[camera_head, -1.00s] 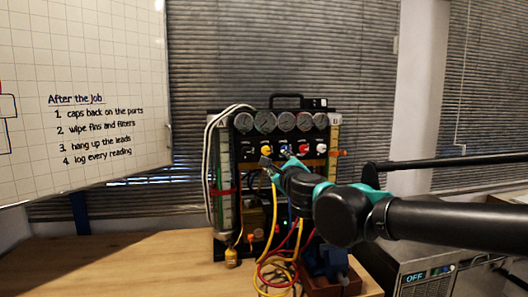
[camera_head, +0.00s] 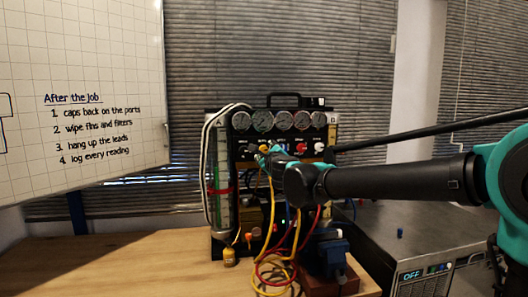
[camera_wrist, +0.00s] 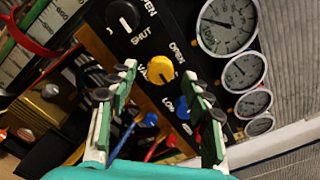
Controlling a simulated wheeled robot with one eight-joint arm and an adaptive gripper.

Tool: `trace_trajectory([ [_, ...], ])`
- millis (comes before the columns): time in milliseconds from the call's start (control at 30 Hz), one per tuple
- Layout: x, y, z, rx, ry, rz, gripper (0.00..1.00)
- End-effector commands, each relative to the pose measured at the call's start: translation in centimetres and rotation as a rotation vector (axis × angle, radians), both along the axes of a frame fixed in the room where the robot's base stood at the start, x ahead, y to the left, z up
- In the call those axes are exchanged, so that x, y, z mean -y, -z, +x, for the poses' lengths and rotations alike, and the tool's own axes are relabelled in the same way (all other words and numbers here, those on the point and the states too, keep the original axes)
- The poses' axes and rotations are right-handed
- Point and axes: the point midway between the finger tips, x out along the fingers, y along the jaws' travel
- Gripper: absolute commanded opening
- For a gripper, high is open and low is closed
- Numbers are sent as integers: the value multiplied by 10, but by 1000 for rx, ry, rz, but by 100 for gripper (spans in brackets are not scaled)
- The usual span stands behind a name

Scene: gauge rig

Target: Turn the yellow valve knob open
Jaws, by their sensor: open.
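The yellow valve knob (camera_wrist: 159,70) is round and sits on the black panel, between the words OPEN and VAC in the wrist view. It also shows in the head view (camera_head: 264,149), just above my gripper's tip. My gripper (camera_wrist: 160,76) is open, with its green and white fingers to the left and right of the knob in the wrist view. The fingers seem apart from the knob; I cannot tell whether the fingertips reach its depth.
A black knob (camera_wrist: 122,16) marked OPEN and SHUT and a blue knob (camera_wrist: 182,107) flank the yellow one. Red (camera_head: 301,148) and white (camera_head: 319,147) knobs are farther right. Several gauges (camera_head: 263,121) line the top. Hoses (camera_head: 272,240) hang below.

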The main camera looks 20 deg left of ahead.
Motion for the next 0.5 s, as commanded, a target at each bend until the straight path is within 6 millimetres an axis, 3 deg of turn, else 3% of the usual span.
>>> trace_trajectory([
  [200,-12,0,19,1,-1,0,50],
  [500,-15,0,23,0,-1,0,50],
])
